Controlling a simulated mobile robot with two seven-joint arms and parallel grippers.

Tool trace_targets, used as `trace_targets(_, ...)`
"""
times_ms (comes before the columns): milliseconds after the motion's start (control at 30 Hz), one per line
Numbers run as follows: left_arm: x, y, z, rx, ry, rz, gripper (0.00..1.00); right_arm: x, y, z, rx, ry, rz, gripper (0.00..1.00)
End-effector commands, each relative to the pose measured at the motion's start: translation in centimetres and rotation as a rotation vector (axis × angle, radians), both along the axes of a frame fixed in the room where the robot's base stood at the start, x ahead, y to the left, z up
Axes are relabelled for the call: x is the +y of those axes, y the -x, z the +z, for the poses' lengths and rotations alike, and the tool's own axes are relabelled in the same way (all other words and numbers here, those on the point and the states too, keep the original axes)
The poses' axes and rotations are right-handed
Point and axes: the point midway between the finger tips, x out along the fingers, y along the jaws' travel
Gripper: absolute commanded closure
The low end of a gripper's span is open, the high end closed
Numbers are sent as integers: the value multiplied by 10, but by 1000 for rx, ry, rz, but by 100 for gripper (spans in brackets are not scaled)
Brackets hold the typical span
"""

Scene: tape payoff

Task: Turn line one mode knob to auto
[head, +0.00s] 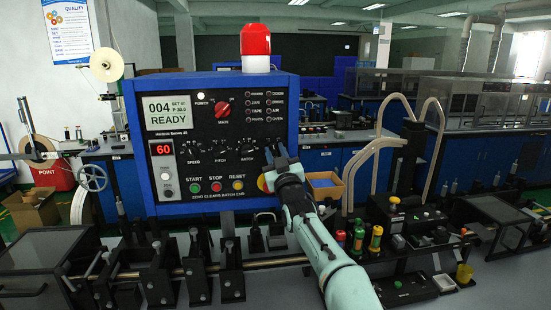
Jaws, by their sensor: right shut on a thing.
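A blue-framed control panel (222,110) stands at the centre left, with a lit display reading 004 READY. My right gripper (277,155) is at the panel's lower right, at the end of the row of SPEED, PITCH and BATCH dials. It is shut on a small knob there, which I take for the line one mode knob; the gripper hides the knob, its pointer and its label. My left gripper is not in view.
A red main switch (222,109) and green, red and yellow buttons (215,186) sit on the panel. A yellow round part (262,183) shows beside my right wrist. A red beacon (255,40) tops the panel. Machine rails and clamps (195,275) lie below.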

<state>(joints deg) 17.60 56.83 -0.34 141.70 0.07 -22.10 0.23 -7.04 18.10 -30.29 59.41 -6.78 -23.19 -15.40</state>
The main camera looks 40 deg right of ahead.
Motion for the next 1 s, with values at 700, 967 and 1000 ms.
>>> trace_targets(700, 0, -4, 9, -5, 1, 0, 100, -1, 1, 2, 132, 241, 0, 100)
trace_targets(967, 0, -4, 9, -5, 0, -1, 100, -1, 1, 2, 132, 243, -1, 100)
trace_targets(1000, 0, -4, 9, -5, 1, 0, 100, -1, 1, 2, 132, 243, -1, 100)
